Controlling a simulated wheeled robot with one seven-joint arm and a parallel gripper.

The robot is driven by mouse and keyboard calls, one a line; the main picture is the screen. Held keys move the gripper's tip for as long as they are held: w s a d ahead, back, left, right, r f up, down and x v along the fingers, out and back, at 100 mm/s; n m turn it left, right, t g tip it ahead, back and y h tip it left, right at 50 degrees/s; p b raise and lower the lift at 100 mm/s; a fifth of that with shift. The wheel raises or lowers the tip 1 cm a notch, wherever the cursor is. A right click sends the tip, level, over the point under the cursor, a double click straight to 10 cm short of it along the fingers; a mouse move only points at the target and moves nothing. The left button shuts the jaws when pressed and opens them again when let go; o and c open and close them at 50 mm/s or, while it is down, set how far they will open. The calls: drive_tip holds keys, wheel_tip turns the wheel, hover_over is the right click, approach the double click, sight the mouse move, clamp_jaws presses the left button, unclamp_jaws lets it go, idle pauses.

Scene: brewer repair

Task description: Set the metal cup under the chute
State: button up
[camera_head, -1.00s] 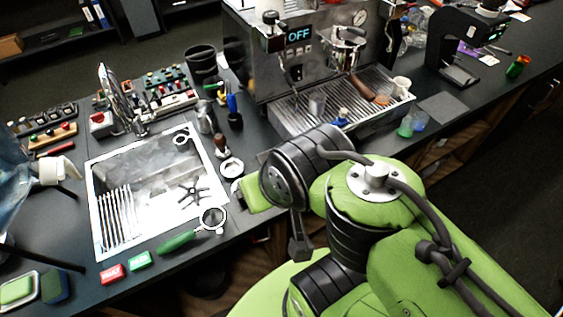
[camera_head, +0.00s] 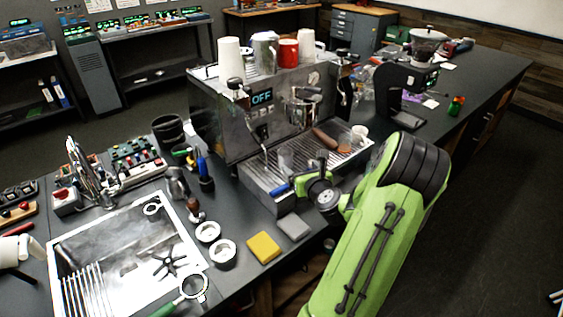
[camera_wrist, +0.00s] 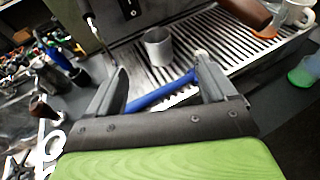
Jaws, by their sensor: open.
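The small grey metal cup (camera_wrist: 158,45) stands upright on the slatted drip tray of the coffee machine in the wrist view. A blue-handled tool (camera_wrist: 162,93) lies across the tray's front, seen between the fingers. The black grinder (camera_head: 402,88) stands at the right of the coffee machine; I cannot make out its chute clearly.
The coffee machine (camera_head: 225,125) rises behind the tray, with cups on top. A brown-handled portafilter (camera_head: 325,138) overhangs the tray. A white cup (camera_head: 359,132) sits at the tray's right end. Yellow and grey sponges (camera_head: 264,248) lie in front. A sink (camera_head: 110,235) is at left.

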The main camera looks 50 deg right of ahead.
approach(283, 151)
drive_tip(key=shift+d+p, duration=0.4)
drive_tip(key=x, duration=0.5)
drive_tip(key=shift+w+f, duration=0.2)
drive_tip(key=shift+w, duration=0.25)
drive_tip(key=shift+s+a+r, duration=0.1)
drive_tip(key=shift+a, duration=0.05)
drive_tip(key=shift+c, duration=0.9)
drive_tip(key=c, duration=1)
wheel_tip(283, 151, up, 10)
drive_tip(key=shift+f+p, duration=0.1)
drive_tip(key=shift+p, duration=0.75)
drive_tip(key=shift+c, duration=0.2)
